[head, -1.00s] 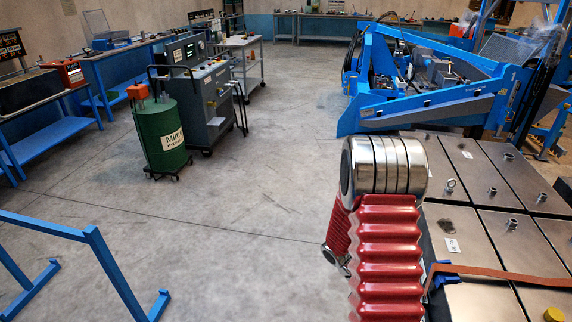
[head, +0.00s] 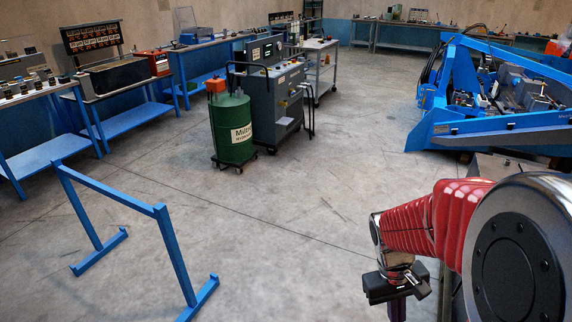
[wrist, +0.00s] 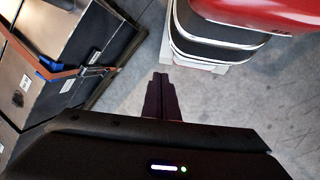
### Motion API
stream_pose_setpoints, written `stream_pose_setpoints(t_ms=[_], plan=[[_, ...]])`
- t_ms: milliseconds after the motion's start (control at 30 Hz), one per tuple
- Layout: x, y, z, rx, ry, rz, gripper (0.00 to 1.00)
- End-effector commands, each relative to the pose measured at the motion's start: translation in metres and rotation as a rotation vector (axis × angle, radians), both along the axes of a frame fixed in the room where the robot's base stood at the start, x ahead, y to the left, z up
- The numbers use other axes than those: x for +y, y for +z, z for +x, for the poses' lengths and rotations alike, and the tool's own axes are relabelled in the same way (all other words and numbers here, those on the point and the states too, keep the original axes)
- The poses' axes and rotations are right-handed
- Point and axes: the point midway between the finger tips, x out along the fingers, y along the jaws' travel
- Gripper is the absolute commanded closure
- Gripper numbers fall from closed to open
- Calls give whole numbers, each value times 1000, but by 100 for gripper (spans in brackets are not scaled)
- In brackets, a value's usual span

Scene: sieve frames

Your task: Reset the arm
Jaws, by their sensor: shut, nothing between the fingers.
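My arm, with red ribbed sleeves and metal joints, fills the lower right of the head view. My gripper (head: 398,305) hangs at its end, pointing down, partly cut off by the bottom edge. In the wrist view its two dark fingers (wrist: 162,95) lie together, shut and empty, over bare grey floor. Part of my red arm shows at the top right of the wrist view.
Metal-topped boxes (wrist: 70,45) with an orange strap (wrist: 62,74) lie left of my gripper in the wrist view. A blue frame stand (head: 110,196), green drum (head: 233,128), grey console (head: 268,95) and blue machine (head: 500,125) stand around open floor.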

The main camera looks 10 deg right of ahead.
Motion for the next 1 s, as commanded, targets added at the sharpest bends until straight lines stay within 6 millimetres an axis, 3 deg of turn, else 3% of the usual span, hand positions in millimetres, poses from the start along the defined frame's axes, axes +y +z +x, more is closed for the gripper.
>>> stream_pose_setpoints(t_ms=[600, 1000], plan=[[78, 81, 2, -373, -96, 99, 100], [113, 134, -12, -580, -43, 152, 100]])
